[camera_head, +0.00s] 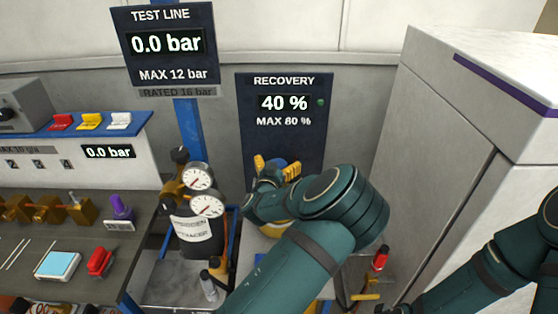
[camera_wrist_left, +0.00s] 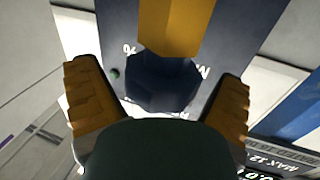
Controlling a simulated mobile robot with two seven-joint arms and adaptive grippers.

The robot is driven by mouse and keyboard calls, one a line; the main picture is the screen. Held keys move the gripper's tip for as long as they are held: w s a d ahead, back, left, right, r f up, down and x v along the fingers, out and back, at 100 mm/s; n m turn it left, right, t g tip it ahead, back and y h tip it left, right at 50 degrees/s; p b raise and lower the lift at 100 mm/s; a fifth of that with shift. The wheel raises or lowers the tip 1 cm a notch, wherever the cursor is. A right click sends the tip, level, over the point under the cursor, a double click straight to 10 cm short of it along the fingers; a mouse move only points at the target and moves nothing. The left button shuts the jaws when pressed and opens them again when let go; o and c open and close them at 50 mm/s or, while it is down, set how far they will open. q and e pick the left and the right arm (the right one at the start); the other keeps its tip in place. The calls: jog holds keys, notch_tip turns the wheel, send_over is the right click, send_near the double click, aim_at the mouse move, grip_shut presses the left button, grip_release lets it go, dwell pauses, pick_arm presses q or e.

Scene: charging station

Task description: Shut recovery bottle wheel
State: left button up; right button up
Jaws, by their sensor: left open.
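My left gripper (camera_head: 275,167) is in front of the recovery panel, with its yellow fingers spread apart. A dark blue faceted wheel (camera_wrist_left: 160,82) sits between the two fingers in the left wrist view, with visible gaps on both sides. A yellow part (camera_wrist_left: 176,25) adjoins the wheel at the top of that view. In the head view only a bit of blue shows between the fingers. The recovery bottle (camera_head: 274,230) is mostly hidden behind my left arm; a yellow patch shows below the wrist.
The recovery panel (camera_head: 283,119) reads 40 %, MAX 80 %. Two round gauges (camera_head: 207,205) on a dark cylinder stand left of my left arm. A grey cabinet (camera_head: 440,130) is close on the right. A workbench (camera_head: 60,235) with small items lies at left.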

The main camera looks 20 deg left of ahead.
pick_arm(q)
jog(key=shift+w, duration=0.4)
jog(key=c, duration=1.3)
jog(key=shift+o, duration=0.2)
jog(key=shift+f, duration=0.1)
